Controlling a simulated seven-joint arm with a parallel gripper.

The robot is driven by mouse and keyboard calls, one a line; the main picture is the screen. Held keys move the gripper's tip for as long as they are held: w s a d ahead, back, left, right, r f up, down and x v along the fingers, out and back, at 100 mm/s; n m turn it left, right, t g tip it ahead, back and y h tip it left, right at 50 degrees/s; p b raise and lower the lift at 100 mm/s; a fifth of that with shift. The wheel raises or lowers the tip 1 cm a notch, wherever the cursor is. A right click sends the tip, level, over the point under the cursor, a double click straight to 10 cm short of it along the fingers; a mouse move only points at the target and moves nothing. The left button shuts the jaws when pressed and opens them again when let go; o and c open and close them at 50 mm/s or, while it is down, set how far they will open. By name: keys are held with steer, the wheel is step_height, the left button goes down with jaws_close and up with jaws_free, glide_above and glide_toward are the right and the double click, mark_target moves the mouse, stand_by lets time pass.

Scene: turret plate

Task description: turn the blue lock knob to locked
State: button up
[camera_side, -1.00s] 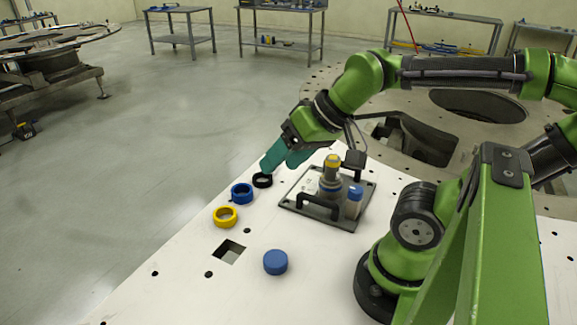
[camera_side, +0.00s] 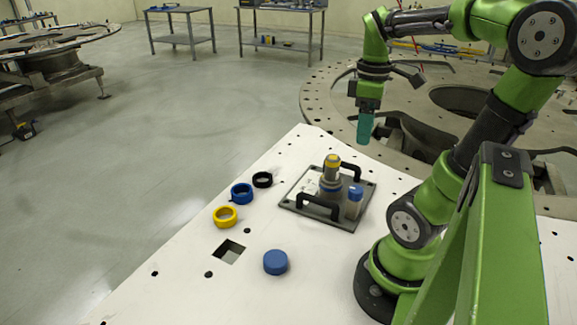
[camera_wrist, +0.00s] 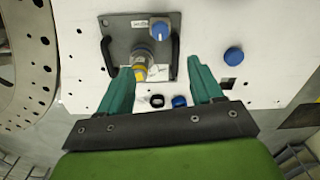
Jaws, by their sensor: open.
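The blue lock knob (camera_side: 355,193) stands on the right part of the grey plate (camera_side: 349,225), next to a taller yellow-topped grey fitting (camera_side: 331,175). In the wrist view the knob (camera_wrist: 160,29) sits near the top, beside a small white label (camera_wrist: 139,23). Its pointing direction is too small to read. My gripper (camera_side: 365,128) hangs fingers-down, high above and behind the plate, clear of everything. In the wrist view its two teal fingers (camera_wrist: 161,64) are spread apart with nothing held; the fitting shows between them, beyond the tips.
Two black handles (camera_side: 320,206) rise from the plate. Black (camera_side: 262,180), blue (camera_side: 242,187) and yellow (camera_side: 225,212) rings lie left of it. A loose blue cap (camera_side: 275,262) and a square hole (camera_side: 230,252) are nearer the camera. The white table (camera_side: 185,285) is otherwise mostly clear.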

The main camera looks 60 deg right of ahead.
mark_target(356, 189)
step_height(356, 189, down, 16)
steer(key=shift+a+f, duration=0.15)
steer(key=shift+f, duration=0.05)
stand_by(0.4)
steer(key=c, duration=1.1)
steer(key=shift+o, duration=0.2)
